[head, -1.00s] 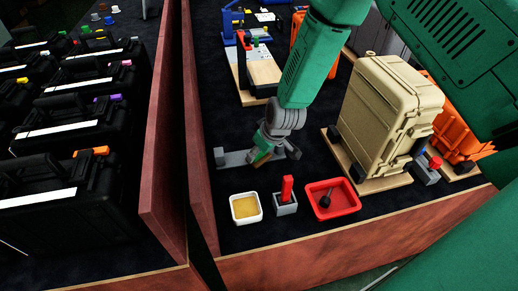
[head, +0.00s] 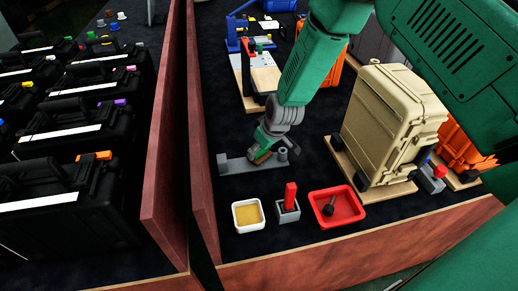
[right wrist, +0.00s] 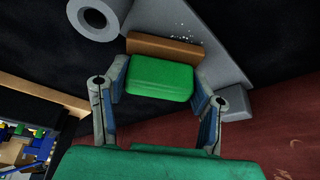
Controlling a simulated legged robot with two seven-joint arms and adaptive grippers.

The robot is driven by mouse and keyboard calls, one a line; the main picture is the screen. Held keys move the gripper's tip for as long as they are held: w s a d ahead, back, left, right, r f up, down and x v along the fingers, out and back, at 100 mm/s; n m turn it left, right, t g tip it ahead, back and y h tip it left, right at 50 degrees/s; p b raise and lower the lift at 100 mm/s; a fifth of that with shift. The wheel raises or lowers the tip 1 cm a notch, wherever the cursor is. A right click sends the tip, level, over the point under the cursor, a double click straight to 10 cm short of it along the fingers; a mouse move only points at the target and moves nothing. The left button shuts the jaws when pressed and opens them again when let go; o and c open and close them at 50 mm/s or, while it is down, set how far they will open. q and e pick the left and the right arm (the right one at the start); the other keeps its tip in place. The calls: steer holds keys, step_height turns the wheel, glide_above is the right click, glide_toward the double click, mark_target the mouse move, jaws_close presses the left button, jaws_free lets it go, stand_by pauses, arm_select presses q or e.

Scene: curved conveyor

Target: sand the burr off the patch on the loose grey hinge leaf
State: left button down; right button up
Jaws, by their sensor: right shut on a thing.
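The loose grey hinge leaf (head: 236,166) lies flat on the dark table top, with a raised grey block at its left end and a round barrel near its right end. In the right wrist view the leaf (right wrist: 222,62) runs diagonally, with the ring-shaped barrel (right wrist: 97,10) at upper left. White specks (right wrist: 181,32) show on the leaf, just past the block; they may be the burr. My right gripper (head: 262,154) is shut on a sanding block (right wrist: 160,77), green with a brown face. The block is over or on the leaf; contact cannot be made out. My left gripper is not in view.
In front of the leaf stand a white tray (head: 235,218) with yellowish contents, a grey holder (head: 288,213) with a red piece, and a red tray (head: 355,211) with a dark tool. A tan case (head: 390,115) stands at right. A reddish-brown wall (head: 203,170) runs at left.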

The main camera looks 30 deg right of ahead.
steer(key=shift+r+p, duration=1.9)
steer(key=shift+r, duration=0.9)
steer(key=shift+w+r+p, duration=0.1)
steer(key=shift+r+p, duration=1.1)
steer(key=shift+r, duration=0.4)
steer(key=shift+f, duration=0.1)
